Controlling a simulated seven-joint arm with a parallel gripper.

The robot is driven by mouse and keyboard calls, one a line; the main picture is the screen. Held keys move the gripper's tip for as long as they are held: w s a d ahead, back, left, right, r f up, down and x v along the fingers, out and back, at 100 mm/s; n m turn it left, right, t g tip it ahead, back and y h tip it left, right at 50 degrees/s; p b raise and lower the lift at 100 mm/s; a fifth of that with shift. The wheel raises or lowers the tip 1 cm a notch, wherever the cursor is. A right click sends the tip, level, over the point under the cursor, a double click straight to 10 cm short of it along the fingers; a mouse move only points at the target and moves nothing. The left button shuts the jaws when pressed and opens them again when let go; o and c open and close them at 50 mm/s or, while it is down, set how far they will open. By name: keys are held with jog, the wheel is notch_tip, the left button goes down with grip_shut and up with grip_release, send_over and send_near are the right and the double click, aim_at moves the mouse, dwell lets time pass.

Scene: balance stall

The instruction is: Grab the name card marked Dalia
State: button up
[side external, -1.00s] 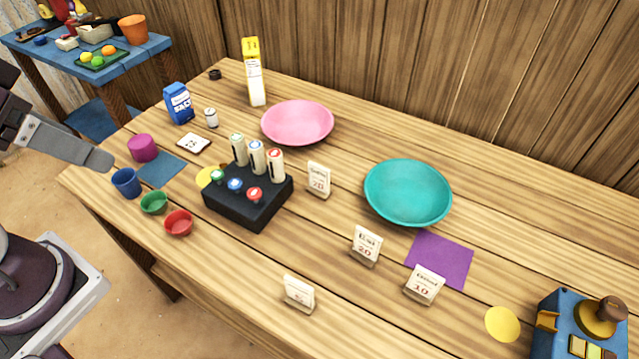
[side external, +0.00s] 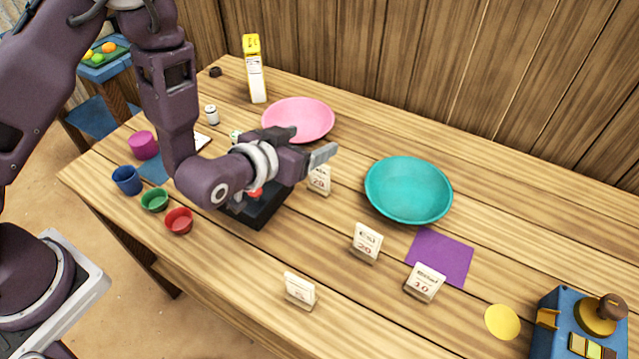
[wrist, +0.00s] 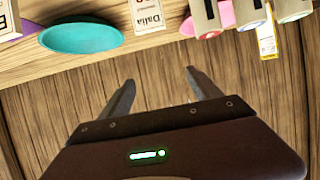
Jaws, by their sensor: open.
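The name card marked Dalia (wrist: 150,15) shows at the top of the wrist view, partly cut off by the frame edge. In the side view the same white card (side external: 320,181) stands upright on the table between the black block (side external: 262,212) and the teal bowl (side external: 408,190). My gripper (side external: 312,146) is open and empty, above and close to the card, with its fingers pointing right. In the wrist view the open fingers (wrist: 160,78) have only the wooden wall between them; the card is beyond them toward the top.
Other cards stand to the right and front: Esi (side external: 366,243), one marked 10 (side external: 425,282) and one hard to read (side external: 300,291). A pink bowl (side external: 300,117) is behind my gripper. The front middle of the table is mostly clear.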

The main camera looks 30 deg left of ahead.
send_over(320, 178)
jog(key=s, duration=0.4)
notch_tip(320, 178, down, 8)
jog(key=shift+w+a+f, duration=0.15)
jog(key=shift+w+f, duration=0.15)
jog(key=shift+w, duration=0.2)
jog(key=shift+w+a+f, duration=0.15)
jog(key=shift+w+f, duration=0.15)
jog(key=shift+w, duration=0.2)
jog(key=x, duration=0.5)
jog(key=shift+w, duration=0.3)
jog(key=c, duration=1.5)
